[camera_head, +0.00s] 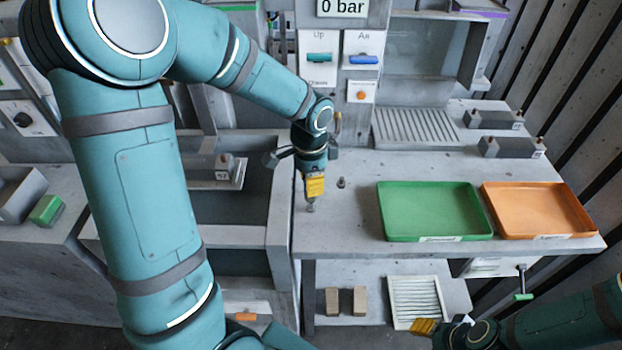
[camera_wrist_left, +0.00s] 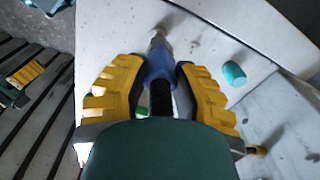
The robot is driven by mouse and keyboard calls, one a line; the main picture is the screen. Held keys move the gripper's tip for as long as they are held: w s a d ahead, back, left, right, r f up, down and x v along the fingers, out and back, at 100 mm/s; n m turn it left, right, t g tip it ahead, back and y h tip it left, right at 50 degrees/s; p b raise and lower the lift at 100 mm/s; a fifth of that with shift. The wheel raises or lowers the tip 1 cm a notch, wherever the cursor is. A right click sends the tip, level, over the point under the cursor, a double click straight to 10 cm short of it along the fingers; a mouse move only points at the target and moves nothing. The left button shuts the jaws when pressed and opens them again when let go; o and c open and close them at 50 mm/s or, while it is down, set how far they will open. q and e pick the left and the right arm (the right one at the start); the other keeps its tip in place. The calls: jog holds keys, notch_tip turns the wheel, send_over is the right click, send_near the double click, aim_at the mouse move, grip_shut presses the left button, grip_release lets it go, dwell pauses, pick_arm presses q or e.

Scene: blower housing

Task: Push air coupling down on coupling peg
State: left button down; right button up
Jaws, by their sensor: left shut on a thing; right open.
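My left gripper (camera_head: 314,188) points down over the workbench in the head view, its yellow fingers close to the bench top. In the left wrist view the left gripper (camera_wrist_left: 158,95) is shut around the air coupling (camera_wrist_left: 157,68), a blue body with a black part behind it. A grey metal peg-like piece (camera_wrist_left: 157,38) lines up with the coupling's far end; it also shows just below the fingers in the head view (camera_head: 311,207). I cannot tell whether the coupling is fully down on it. My right gripper (camera_head: 425,326) is open at the lower right, away from the bench top.
A small dark fitting (camera_head: 341,183) stands right of the left gripper. A green tray (camera_head: 437,238) and an orange tray (camera_head: 543,236) lie further right. An open recess lies left of the bench top.

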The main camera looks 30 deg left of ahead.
pick_arm(q)
jog(key=shift+f, duration=0.25)
jog(key=shift+f+b, duration=0.45)
jog(key=shift+b, duration=0.1)
jog(key=shift+f, duration=0.15)
dwell(0.3)
jog(key=shift+f+b, duration=0.35)
jog(key=shift+f, duration=0.05)
jog(key=shift+f, duration=0.35)
dwell(0.8)
jog(key=c, duration=0.7)
grip_release()
jog(key=r, duration=1.2)
jog(key=shift+s, duration=0.2)
